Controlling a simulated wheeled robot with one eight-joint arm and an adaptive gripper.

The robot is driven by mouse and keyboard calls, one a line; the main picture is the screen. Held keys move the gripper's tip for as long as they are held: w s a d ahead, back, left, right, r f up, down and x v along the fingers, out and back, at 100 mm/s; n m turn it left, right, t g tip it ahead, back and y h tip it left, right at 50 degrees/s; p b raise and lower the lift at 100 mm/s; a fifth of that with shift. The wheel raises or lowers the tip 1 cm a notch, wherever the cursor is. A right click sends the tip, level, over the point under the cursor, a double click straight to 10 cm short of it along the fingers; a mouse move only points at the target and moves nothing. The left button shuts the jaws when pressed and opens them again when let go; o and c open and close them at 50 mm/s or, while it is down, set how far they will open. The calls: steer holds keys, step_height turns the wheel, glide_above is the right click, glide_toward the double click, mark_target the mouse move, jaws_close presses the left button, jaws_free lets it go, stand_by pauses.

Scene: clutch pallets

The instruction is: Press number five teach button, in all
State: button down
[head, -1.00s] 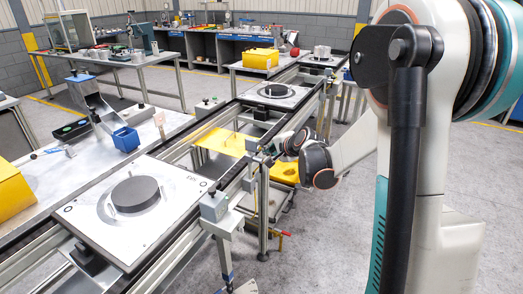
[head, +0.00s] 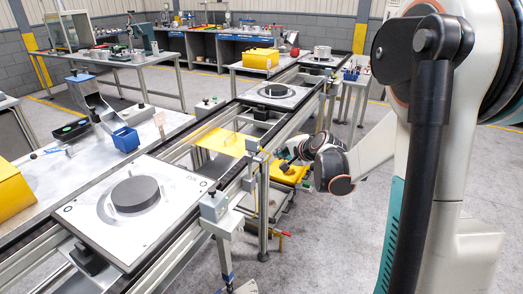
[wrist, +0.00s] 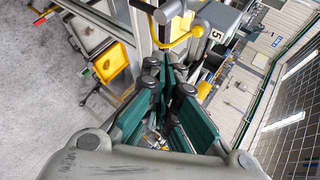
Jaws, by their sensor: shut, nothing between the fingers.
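A small plate marked 5 (wrist: 217,35) shows at the top of the wrist view, on a grey box beside the conveyor frame. A grey rounded part with a yellow loop (wrist: 180,40) is left of the plate; I cannot tell whether it is the teach button. My gripper (wrist: 166,72) has green fingers brought together, with nothing between them. The tips appear just below the yellow loop, and I cannot tell how far off they are. In the head view my gripper (head: 284,160) is small, right of the conveyor rail, and seems apart from it.
Grey boxes (head: 214,207) sit along the conveyor's right side. Pallets with dark discs (head: 136,194) rest on the conveyor. A yellow tray (wrist: 110,62) is left of my gripper in the wrist view. Grey floor is open to the right of the conveyor.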

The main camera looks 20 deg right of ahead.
steer(key=shift+s+d, duration=0.6)
steer(key=shift+s, duration=0.2)
